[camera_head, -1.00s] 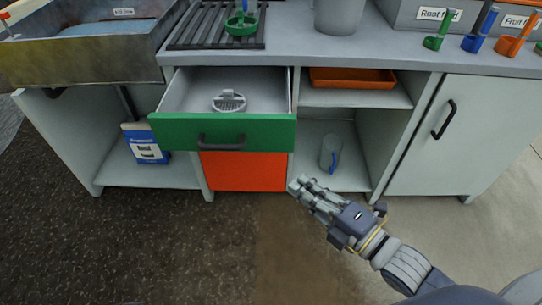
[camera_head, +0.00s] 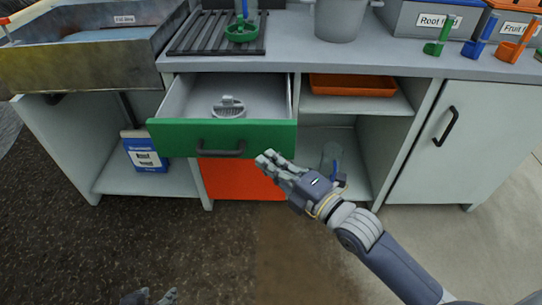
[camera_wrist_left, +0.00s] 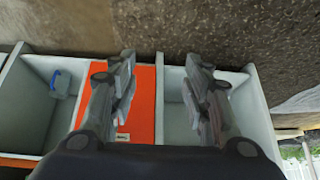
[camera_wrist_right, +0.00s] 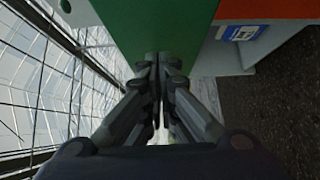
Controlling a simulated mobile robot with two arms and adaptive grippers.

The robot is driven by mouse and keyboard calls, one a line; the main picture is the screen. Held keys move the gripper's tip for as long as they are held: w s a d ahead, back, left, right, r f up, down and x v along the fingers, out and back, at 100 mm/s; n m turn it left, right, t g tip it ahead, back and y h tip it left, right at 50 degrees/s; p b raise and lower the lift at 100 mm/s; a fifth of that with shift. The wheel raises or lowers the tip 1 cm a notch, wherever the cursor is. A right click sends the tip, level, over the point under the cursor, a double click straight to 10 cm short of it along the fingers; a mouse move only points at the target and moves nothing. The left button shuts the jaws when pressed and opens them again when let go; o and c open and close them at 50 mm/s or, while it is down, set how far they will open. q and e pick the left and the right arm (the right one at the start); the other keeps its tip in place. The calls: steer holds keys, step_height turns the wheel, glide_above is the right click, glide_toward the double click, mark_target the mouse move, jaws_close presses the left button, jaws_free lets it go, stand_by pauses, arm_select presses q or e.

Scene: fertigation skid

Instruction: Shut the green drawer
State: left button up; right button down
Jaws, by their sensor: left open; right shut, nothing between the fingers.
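The green drawer (camera_head: 180,138) stands pulled out from under the counter, with a dark bar handle (camera_head: 220,149) on its front. A grey slotted piece (camera_head: 229,106) lies inside it. My right gripper (camera_head: 266,160) is shut and empty, just in front of the drawer's lower right corner in the head view. In the right wrist view its fingers (camera_wrist_right: 157,62) overlap the green front (camera_wrist_right: 165,25); I cannot tell whether they touch. My left gripper (camera_wrist_left: 160,65) is open and empty in the left wrist view. Only grey tips (camera_head: 150,297) show at the head view's bottom edge.
A red-orange front (camera_head: 240,180) is below the drawer. A blue-white package (camera_head: 145,152) sits on the left shelf. Floor in front is clear.

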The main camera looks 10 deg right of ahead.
arm_select(q)
steer(key=shift+w+d+r+t, duration=0.25)
steer(key=shift+w+r+t, duration=0.15)
steer(key=shift+w, duration=0.3)
steer(key=shift+w+d+r+t, duration=0.25)
steer(key=shift+w+r+t, duration=0.1)
steer(key=shift+w, duration=0.35)
arm_select(e)
steer(key=shift+w+d, duration=0.2)
steer(key=shift+w, duration=0.4)
steer(key=shift+w+d, duration=0.15)
steer(key=shift+w, duration=0.4)
